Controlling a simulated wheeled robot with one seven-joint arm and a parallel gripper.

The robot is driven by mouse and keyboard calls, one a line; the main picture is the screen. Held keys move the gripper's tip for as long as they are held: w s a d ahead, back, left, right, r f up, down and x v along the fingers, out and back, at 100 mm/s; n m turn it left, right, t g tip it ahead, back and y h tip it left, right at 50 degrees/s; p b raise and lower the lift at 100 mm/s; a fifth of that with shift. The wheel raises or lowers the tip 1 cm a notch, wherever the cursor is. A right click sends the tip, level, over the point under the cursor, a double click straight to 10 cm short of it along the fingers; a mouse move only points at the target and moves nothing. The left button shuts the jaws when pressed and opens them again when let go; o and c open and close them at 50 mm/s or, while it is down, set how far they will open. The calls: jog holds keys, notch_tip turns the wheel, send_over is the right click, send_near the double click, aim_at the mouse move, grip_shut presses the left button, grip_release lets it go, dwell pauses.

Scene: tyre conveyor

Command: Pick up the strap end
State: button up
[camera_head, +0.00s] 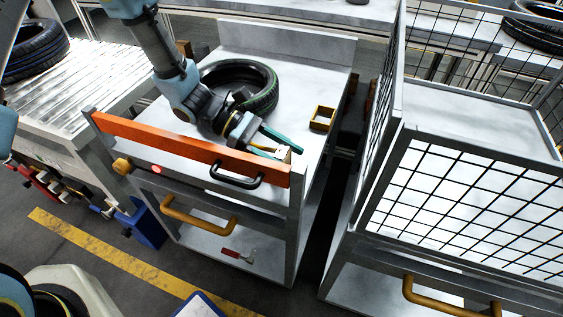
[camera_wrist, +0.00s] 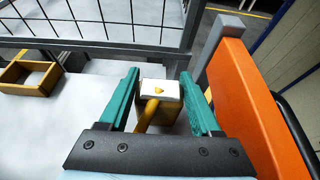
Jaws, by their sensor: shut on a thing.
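A small yellow block with a white face and an orange arrow mark, which I take for the strap end, sits between my fingers in the wrist view (camera_wrist: 160,90). A yellow strip runs from it back towards the palm. My gripper (camera_wrist: 159,78) has teal fingers on both sides of the block and is shut on it. In the head view, my gripper (camera_head: 287,150) is low over the cart top, just behind the right end of the orange bar (camera_head: 189,148). The block shows there only as a small pale-yellow patch (camera_head: 272,152), partly hidden by the fingers.
A black tyre (camera_head: 263,93) lies on the cart top (camera_head: 314,70) behind my gripper. A yellow open box (camera_head: 322,118) stands to the right; it also shows in the wrist view (camera_wrist: 28,77). A wire-mesh cart (camera_head: 470,200) stands close on the right.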

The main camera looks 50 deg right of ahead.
jog(key=shift+c, duration=0.5)
